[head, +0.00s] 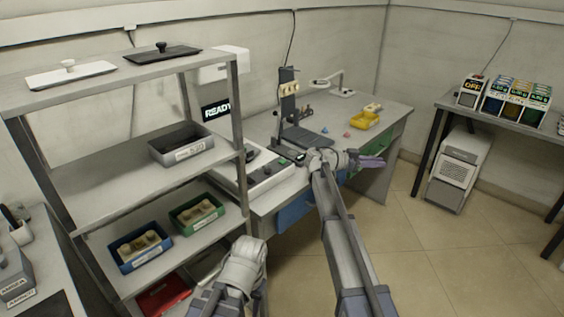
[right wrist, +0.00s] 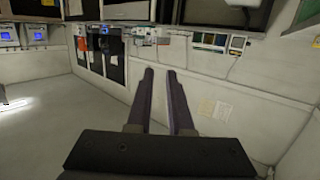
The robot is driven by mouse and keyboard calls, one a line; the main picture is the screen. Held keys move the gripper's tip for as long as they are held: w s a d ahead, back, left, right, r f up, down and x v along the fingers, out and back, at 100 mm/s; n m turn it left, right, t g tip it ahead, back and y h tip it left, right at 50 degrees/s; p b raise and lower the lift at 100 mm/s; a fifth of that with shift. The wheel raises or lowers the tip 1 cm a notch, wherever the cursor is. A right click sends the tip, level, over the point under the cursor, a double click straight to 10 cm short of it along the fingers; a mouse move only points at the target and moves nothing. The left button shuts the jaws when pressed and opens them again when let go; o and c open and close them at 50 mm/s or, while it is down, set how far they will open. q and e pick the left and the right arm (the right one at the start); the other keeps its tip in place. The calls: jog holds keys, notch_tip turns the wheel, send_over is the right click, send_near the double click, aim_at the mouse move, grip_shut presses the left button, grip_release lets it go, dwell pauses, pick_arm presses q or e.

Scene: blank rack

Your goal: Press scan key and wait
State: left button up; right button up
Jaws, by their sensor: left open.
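A pale machine (head: 245,180) with a low control panel stands on the bench beside the shelf rack. Small keys show on its top, too small to tell which is the scan key. A black display (head: 216,110) behind the rack reads READY. My right gripper (head: 376,162) is at the bench's front side, right of the machine and apart from its keys, with its fingers pointing right. In the right wrist view its two fingers (right wrist: 161,78) stand apart with nothing between them. My left arm is folded low in the head view; I cannot make out its gripper.
The shelf rack (head: 75,82) holds a grey bin (head: 180,146), a blue bin (head: 141,246) and a green bin (head: 197,213). A table (head: 490,113) with boxes stands at right.

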grip_shut()
dwell(1.2)
